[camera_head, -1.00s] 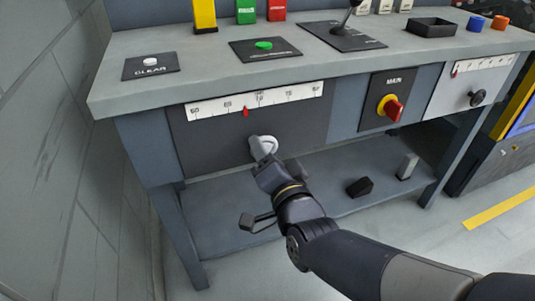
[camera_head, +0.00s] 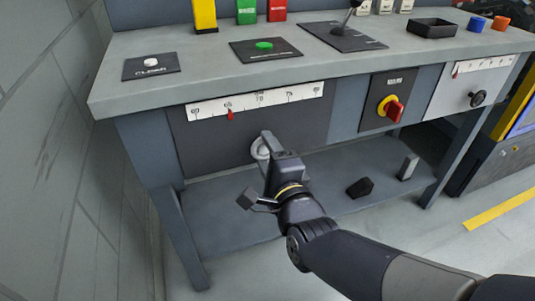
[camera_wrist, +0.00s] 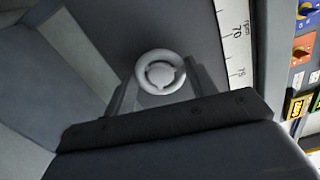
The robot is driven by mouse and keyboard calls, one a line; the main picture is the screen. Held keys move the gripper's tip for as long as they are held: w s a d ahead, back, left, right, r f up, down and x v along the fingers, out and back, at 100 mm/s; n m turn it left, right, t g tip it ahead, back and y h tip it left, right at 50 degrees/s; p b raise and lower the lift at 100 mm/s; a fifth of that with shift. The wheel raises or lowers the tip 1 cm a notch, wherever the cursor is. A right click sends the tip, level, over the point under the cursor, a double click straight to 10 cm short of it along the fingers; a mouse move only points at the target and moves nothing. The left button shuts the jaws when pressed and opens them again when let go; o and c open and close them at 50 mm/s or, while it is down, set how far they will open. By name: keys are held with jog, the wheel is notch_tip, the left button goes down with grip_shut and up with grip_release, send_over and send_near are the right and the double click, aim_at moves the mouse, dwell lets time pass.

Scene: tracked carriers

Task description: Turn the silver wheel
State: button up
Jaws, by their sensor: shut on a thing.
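The silver wheel (camera_head: 259,149) sits on the dark front panel (camera_head: 215,145) of the bench, and my gripper partly hides it in the head view. In the wrist view the wheel (camera_wrist: 160,72) is a pale ring with a round hub, between my two fingers. My gripper (camera_head: 268,150) is shut on the wheel. Above it, a white scale (camera_head: 275,97) marked from 60 upward carries a red pointer (camera_head: 230,114), which stands near 65.
A red and yellow MAIN switch (camera_head: 391,108) is to the right, then a black knob (camera_head: 478,98) under another scale. A dark block (camera_head: 360,187) and a grey block (camera_head: 408,166) stand on the lower shelf (camera_head: 215,220). A wall is close on the left.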

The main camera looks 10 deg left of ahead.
jog(key=shift+m, duration=0.3)
jog(key=o, duration=1)
jog(key=shift+c, duration=0.2)
jog(key=p+v, duration=0.2)
jog(key=v, duration=0.8)
jog(key=shift+s+d, duration=0.3)
jog(key=shift+f, duration=0.1)
jog(key=shift+b+x, duration=1)
jog(key=shift+x, duration=4.45)
jog(key=shift+s, duration=0.15)
